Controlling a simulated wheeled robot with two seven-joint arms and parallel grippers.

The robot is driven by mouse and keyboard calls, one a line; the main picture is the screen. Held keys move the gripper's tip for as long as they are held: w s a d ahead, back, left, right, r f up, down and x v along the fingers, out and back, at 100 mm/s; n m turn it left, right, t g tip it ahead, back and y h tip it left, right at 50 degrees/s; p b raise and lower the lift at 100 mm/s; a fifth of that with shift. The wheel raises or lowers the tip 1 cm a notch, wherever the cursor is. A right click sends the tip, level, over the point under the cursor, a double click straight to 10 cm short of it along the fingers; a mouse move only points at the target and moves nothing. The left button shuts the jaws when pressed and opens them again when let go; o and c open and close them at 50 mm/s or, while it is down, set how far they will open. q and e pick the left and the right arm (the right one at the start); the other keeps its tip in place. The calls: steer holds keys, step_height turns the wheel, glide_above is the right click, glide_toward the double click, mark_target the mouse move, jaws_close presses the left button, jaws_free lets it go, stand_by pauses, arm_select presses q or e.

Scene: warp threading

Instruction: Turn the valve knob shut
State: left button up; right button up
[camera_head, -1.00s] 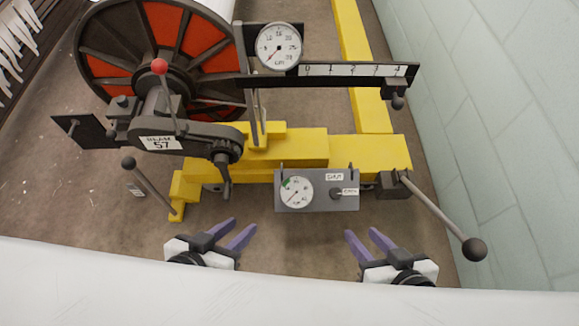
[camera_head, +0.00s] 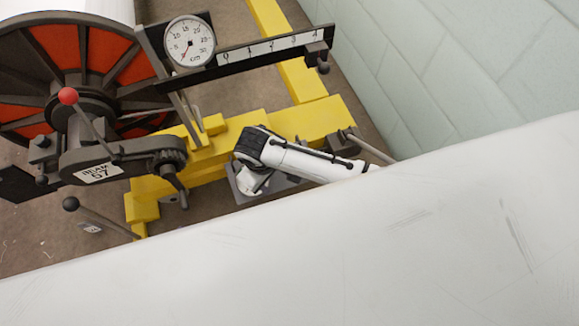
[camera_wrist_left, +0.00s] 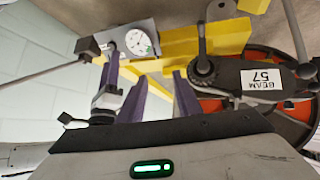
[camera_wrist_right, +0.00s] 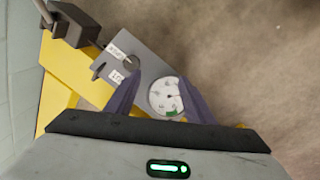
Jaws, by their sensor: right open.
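The grey valve panel (camera_wrist_right: 150,60) carries a round white dial (camera_wrist_right: 167,97) with a green patch and two white labels (camera_wrist_right: 120,50). My right gripper (camera_wrist_right: 160,92) is open over the panel, one finger near the labels, the other beyond the dial. In the head view my right wrist hides most of the panel (camera_head: 243,193). My left gripper (camera_wrist_left: 158,78) is open and empty, apart from the panel (camera_wrist_left: 140,30), and is outside the head view.
A yellow frame (camera_head: 320,118) runs behind the panel. A red-and-black beam wheel (camera_head: 55,50) and a crank arm (camera_head: 125,155) stand left. A dark lever with a ball end (camera_head: 71,204) sticks out low. A pale wall (camera_head: 420,60) bounds the right.

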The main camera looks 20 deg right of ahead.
steer(key=shift+h, duration=0.7)
steer(key=w+d+f+b, duration=0.1)
steer(key=d+f, duration=0.1)
steer(key=w+d+f+b, duration=0.2)
steer(key=f, duration=0.1)
steer(key=w+d+f+b, duration=0.2)
steer(key=f, duration=0.1)
steer(key=shift+w+f, duration=0.1)
steer(key=shift+w+d+f+b, duration=0.1)
steer(key=shift+d+f+b, duration=0.05)
steer(key=shift+f+b, duration=0.4)
arm_select(q)
steer(key=d+f+m+g, duration=0.1)
steer(key=w+d+f+g, duration=0.1)
steer(key=d+f, duration=0.1)
steer(key=shift+w+d+f+m+g+h, duration=0.1)
steer(key=shift+w+f+m+g+h, duration=0.05)
steer(key=shift+f+m+g+h, duration=0.2)
arm_select(e)
steer(key=shift+f, duration=0.1)
arm_select(q)
steer(key=shift+r, duration=0.1)
arm_select(e)
steer(key=c, duration=1)
